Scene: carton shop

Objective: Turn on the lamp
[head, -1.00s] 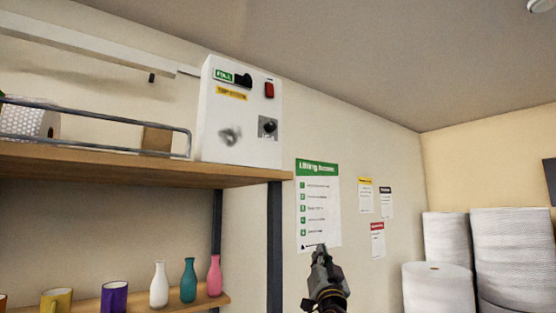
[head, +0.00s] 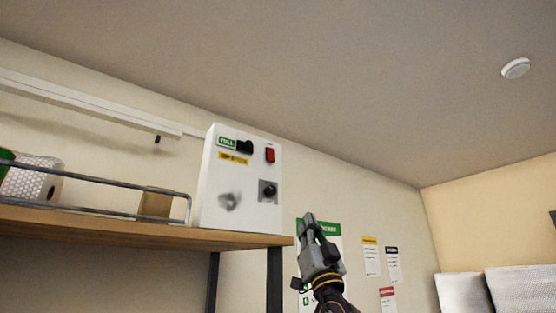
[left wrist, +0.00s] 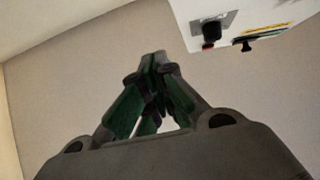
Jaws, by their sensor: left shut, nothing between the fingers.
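A white control box (head: 240,185) stands on the wooden shelf against the wall. Its front has a red switch (head: 270,155) at the upper right, a black knob on a grey plate (head: 268,191) below that, a black lever (head: 244,147) beside a green "FULL" label, and a round silvery part (head: 229,201) at the lower left. My left gripper (head: 308,217) is shut and empty, right of the box and apart from it in the picture. In the left wrist view its fingertips (left wrist: 154,58) point up, with the box (left wrist: 240,12) at the upper right. My right gripper is not in view.
The shelf (head: 130,226) has a metal rail (head: 90,175) with a white roll (head: 32,183) and a brown carton (head: 155,204) behind it. A long white fixture (head: 85,95) runs along the wall. Posters (head: 371,257) hang right of my gripper. A round white fitting (head: 516,68) is on the ceiling.

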